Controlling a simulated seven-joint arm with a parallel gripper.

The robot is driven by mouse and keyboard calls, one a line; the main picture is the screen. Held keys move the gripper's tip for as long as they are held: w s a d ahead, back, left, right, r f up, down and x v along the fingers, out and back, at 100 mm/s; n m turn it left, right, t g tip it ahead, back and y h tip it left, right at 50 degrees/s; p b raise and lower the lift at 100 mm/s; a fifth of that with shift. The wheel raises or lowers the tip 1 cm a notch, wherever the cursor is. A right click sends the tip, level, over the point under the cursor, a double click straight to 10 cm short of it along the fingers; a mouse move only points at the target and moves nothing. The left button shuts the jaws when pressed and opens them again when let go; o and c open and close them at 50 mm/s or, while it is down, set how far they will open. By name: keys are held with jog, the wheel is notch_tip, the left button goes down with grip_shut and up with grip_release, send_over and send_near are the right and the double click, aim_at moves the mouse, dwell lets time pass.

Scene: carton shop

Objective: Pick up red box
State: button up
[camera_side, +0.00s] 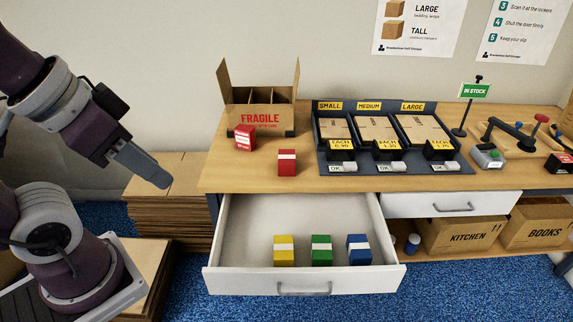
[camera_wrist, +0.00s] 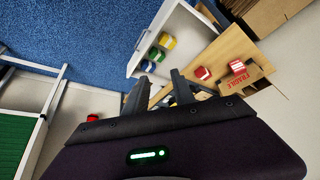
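A red box with a white band (camera_side: 286,162) stands on the wooden counter, behind the open drawer. It also shows in the wrist view (camera_wrist: 202,73). A second red box with white print (camera_side: 244,137) stands in front of the FRAGILE carton, and it shows in the wrist view (camera_wrist: 237,66). My gripper (camera_side: 160,180) is in the air left of the counter, well apart from both red boxes. In the wrist view its two fingers (camera_wrist: 158,92) are spread, with nothing held between them.
The open drawer (camera_side: 300,283) holds a yellow box (camera_side: 284,250), a green box (camera_side: 321,250) and a blue box (camera_side: 358,249). The FRAGILE carton (camera_side: 262,117) stands at the counter's back left. A dark carton display rack (camera_side: 388,181) stands to the right. Flat cardboard stacks (camera_side: 170,215) lie left of the counter.

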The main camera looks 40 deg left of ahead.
jog(key=o, duration=1.1)
